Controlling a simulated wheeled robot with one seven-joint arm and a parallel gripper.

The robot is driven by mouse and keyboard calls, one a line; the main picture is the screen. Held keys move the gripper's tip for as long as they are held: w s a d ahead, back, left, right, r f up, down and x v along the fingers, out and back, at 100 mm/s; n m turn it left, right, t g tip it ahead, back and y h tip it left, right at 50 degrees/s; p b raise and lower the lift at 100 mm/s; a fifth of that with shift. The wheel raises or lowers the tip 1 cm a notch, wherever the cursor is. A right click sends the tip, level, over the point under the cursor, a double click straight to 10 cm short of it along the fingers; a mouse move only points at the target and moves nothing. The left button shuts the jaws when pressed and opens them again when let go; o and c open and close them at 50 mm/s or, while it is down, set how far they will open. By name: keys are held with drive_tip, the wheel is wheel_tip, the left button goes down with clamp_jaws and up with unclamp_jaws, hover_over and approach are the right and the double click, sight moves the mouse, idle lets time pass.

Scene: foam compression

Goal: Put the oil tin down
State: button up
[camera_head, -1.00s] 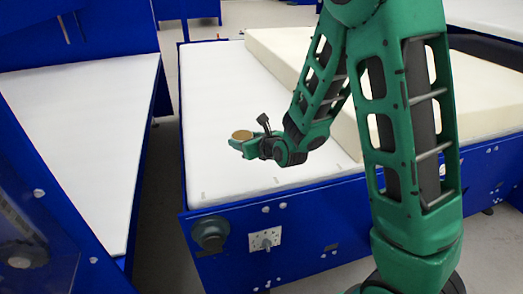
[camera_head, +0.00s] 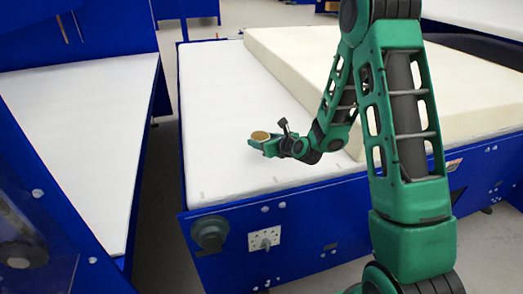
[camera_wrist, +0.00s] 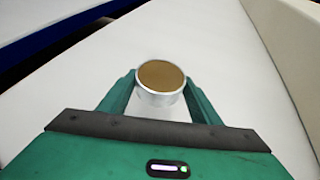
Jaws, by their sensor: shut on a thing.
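The oil tin (camera_head: 260,136) is a small round tin with a brown top and a pale metal side. It also shows in the wrist view (camera_wrist: 161,82), upright between the two green fingers. My gripper (camera_head: 262,143) is shut on the tin, over the white top of the blue-framed table (camera_head: 218,110). In the wrist view, my gripper (camera_wrist: 161,92) has one finger on each side of the tin. I cannot tell whether the tin's base touches the white top.
A thick cream foam slab (camera_head: 420,85) lies on the right part of the same table. The white surface to the left of the tin is clear. Another white-topped blue table (camera_head: 80,140) stands at left, across a narrow floor gap.

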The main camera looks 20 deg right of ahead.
drive_tip(key=shift+w+d+f, duration=0.25)
drive_tip(key=shift+d+f, duration=0.05)
drive_tip(key=shift+d, duration=0.05)
drive_tip(key=shift+f, duration=1.85)
drive_tip(key=shift+f, duration=0.1)
drive_tip(key=o, duration=1.3)
